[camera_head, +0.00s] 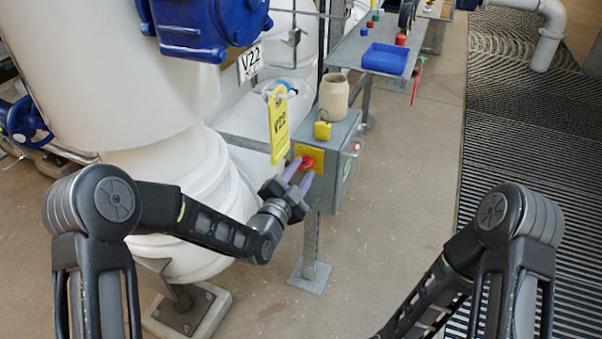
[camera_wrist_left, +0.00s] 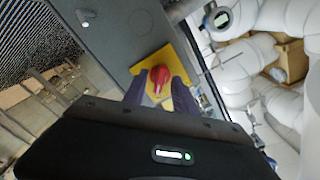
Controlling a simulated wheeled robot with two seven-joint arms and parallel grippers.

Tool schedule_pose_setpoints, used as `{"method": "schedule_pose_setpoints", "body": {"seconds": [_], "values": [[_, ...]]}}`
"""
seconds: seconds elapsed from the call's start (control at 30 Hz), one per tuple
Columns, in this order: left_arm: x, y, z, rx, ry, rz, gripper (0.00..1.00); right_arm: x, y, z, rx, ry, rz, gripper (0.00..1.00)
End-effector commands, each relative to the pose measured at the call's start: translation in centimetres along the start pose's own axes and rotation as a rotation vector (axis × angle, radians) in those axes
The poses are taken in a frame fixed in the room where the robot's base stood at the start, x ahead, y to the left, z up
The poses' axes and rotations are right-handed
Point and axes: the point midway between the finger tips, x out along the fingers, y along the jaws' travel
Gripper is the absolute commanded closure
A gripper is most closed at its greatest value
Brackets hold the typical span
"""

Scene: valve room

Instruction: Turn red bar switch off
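The red bar switch (camera_head: 308,163) sits on a yellow plate (camera_head: 318,153) on the face of a grey box (camera_head: 334,184). In the left wrist view the red switch (camera_wrist_left: 158,78) shows on its yellow plate (camera_wrist_left: 181,70), with a bar across its round base. My left gripper (camera_head: 299,171) is at the switch, its purple fingers apart on either side of it. In the left wrist view the fingers (camera_wrist_left: 158,92) also stand apart, with the switch between and beyond their tips. I cannot tell if they touch it. My right gripper is out of view; only the right arm shows.
A beige jar (camera_head: 333,97) and a yellow padlock (camera_head: 322,130) are on the box top. A blue tray (camera_head: 385,59) lies on a grey shelf behind.

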Motion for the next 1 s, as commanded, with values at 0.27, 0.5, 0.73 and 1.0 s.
{"method": "schedule_pose_setpoints", "body": {"seconds": [0.27, 0.5, 0.73, 1.0], "values": [[0.07, 0.00, -0.01, 0.000, 0.000, 0.000, 0.69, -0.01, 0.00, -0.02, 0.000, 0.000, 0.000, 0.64], [0.05, -0.01, 0.00, 0.000, -0.001, 0.000, 0.89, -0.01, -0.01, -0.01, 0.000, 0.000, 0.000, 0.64], [0.05, 0.00, 0.01, 0.000, -0.001, 0.000, 1.00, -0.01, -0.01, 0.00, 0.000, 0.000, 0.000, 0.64], [0.04, 0.02, 0.02, 0.000, -0.001, 0.001, 1.00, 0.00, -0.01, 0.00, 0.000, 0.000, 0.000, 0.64]]}}
